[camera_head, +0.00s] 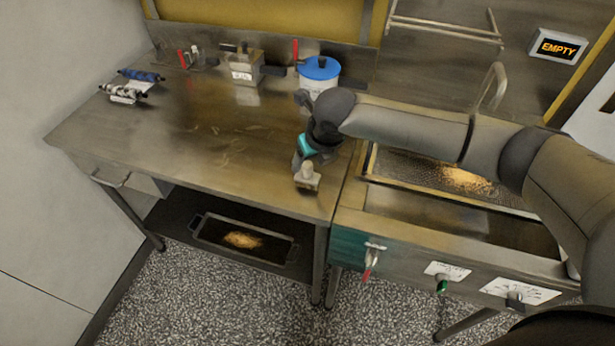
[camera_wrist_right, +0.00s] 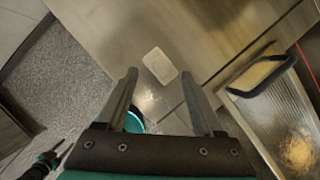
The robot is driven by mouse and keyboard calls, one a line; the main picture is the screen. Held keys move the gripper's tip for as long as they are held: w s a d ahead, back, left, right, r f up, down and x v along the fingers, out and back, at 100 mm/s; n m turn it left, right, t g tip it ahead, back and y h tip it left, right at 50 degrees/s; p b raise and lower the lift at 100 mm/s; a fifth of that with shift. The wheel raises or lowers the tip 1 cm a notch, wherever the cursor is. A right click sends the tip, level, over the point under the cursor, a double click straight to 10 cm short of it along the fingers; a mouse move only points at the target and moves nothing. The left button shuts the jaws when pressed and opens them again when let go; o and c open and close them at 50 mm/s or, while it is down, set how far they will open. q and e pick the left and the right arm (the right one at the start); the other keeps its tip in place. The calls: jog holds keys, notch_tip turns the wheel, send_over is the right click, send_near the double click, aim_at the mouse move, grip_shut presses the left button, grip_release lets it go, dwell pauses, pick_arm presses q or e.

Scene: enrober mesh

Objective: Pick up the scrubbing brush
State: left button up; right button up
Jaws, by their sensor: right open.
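A small pale block with a raised knob-like grip, which I take for the scrubbing brush (camera_head: 307,180), sits near the front right corner of the steel table. In the right wrist view it shows as a pale rounded rectangle (camera_wrist_right: 160,65) ahead, between the fingertips. My right gripper (camera_head: 303,166) points down just above and behind it. In the right wrist view its two fingers (camera_wrist_right: 160,76) stand apart with nothing clamped between them. Bristles are not visible.
The steel table (camera_head: 215,135) is bare in the middle. A blue-lidded pot (camera_head: 319,72) and a metal box (camera_head: 242,70) stand at the back. The mesh machine (camera_head: 400,205) adjoins on the right. A dark-rimmed yellowish item (camera_wrist_right: 262,76) lies at its edge.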

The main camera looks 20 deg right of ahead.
aim_at(308, 164)
jog(key=shift+b+x, duration=0.35)
jog(key=shift+x, duration=1.8)
jog(key=shift+w+d, duration=0.1)
jog(key=shift+w, duration=0.05)
jog(key=shift+r, duration=0.1)
grip_shut()
